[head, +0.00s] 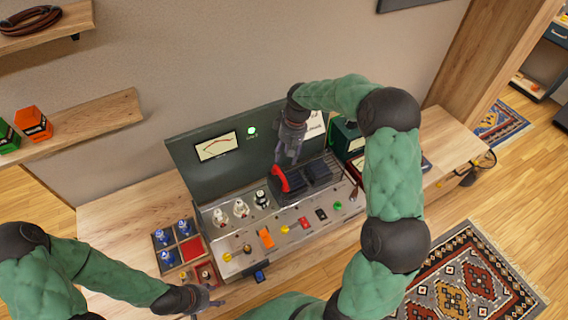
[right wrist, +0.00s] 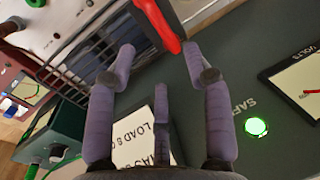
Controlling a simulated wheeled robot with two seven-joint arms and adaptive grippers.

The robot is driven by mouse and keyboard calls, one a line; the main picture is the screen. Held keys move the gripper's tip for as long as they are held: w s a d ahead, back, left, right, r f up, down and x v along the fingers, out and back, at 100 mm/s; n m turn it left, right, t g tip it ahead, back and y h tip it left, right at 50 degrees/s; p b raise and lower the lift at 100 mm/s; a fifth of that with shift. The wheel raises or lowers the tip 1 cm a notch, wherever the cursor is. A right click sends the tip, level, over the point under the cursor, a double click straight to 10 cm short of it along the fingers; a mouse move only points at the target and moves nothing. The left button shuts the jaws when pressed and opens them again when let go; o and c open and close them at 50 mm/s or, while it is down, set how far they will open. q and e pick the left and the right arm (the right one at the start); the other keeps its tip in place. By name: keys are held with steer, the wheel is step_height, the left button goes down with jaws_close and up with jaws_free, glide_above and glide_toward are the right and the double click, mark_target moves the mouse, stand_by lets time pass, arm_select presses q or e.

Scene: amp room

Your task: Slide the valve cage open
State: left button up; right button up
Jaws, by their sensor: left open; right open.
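The valve cage (head: 318,172) is a dark slatted box on the metal deck of the amplifier bench, with a red handle (head: 281,180) at its left end. In the right wrist view the cage (right wrist: 97,52) shows wire bars, and the red handle (right wrist: 157,22) stands at the top between the fingertips. My right gripper (head: 288,162) is open, pointing down just above and behind the handle; it also shows in the right wrist view (right wrist: 158,58). I cannot tell whether a finger touches the handle. My left gripper (head: 212,299) is open and empty near the bench front.
White-based valves (head: 241,208) stand left of the cage. A tray (head: 181,241) with blue-topped valves lies further left. The dark back panel (head: 215,172) with a lit green lamp rises behind. A green meter box (head: 344,140) stands at the right. Switches and knobs line the deck front.

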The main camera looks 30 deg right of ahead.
steer(key=shift+d+r, duration=0.2)
steer(key=shift+r, duration=0.75)
steer(key=shift+d+r, duration=0.2)
steer(key=shift+r, duration=0.75)
